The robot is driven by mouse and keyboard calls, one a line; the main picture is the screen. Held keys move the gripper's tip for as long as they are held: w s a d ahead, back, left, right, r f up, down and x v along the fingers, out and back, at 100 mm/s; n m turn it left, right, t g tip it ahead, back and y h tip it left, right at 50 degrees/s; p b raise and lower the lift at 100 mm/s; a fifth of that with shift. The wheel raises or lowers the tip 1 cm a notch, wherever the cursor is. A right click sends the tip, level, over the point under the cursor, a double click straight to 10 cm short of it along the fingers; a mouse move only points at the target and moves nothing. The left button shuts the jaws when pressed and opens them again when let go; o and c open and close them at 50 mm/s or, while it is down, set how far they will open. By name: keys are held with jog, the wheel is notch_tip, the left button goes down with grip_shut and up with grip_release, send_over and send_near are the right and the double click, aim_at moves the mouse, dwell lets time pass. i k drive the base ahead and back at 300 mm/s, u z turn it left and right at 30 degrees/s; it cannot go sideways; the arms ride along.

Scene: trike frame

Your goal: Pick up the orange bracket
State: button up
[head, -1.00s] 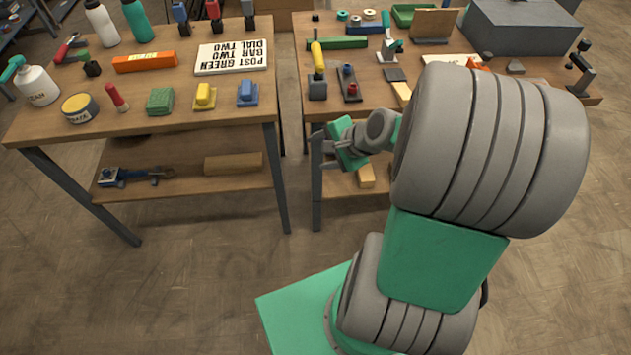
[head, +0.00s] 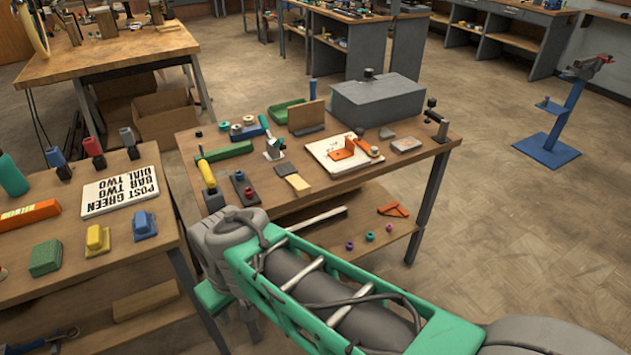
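An orange triangular bracket (head: 393,210) lies on the lower shelf of the right-hand table, near its right end. Another orange angled piece (head: 342,154) lies on a white board (head: 322,160) on the tabletop; I cannot tell which of the two is the task's bracket. My arm, green and grey, crosses the lower middle of the view in front of the table.
Several small coloured rings or nuts (head: 370,236) lie on the lower shelf near the triangular piece. A grey box (head: 378,104) and a dark clamp stand (head: 436,119) are at the tabletop's back right. The floor right of the table is clear up to a blue stand (head: 546,148).

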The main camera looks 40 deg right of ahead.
aim_at(348, 150)
jog(key=u, duration=2.15)
jog(key=k, duration=1.05)
jog(key=z, duration=1.65)
